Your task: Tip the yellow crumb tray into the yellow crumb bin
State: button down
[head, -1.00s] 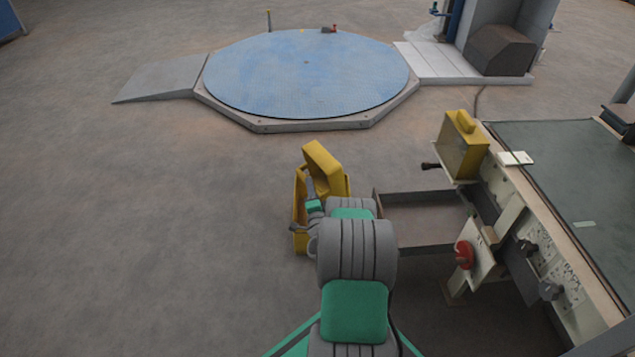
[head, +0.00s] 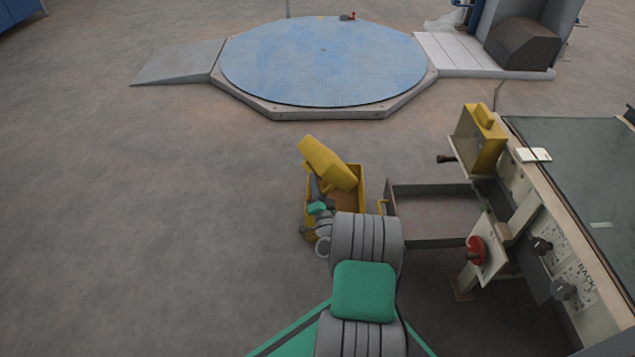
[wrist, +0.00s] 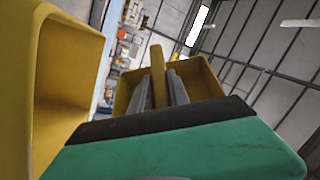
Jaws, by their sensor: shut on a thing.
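The yellow crumb tray (head: 329,163) is held tilted over the yellow crumb bin (head: 362,190), its body sloping down to the right. In the wrist view the tray (wrist: 208,74) shows its hollow side beyond my fingers. My gripper (head: 315,187) is at the left side of the bin, just below the tray; in the wrist view my gripper (wrist: 158,84) is shut on the tray's upright yellow handle. The bin's wall (wrist: 75,50) fills the left of the wrist view. The bin stands on the floor with a brownish inside; I cannot tell whether crumbs lie in it.
A dark open-topped frame (head: 435,188) stands just right of the bin. A bench with controls and a red knob (head: 476,250) is beyond it. A yellow box (head: 480,138) sits at the bench end. The floor to the left is clear; a blue turntable (head: 320,62) lies behind.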

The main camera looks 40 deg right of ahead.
jog(key=shift+r+m+p, duration=0.6)
jog(key=shift+r+p, duration=0.25)
jog(key=shift+p, duration=0.25)
jog(key=shift+r+m+g+h+p, duration=0.3)
jog(key=shift+r+m+g+p, duration=0.05)
jog(key=shift+m+g+p, duration=0.3)
jog(key=m+p, duration=0.1)
jog(key=r+m+g+p, duration=0.1)
jog(key=m, duration=0.1)
jog(key=shift+f+m, duration=0.1)
jog(key=shift+m, duration=0.25)
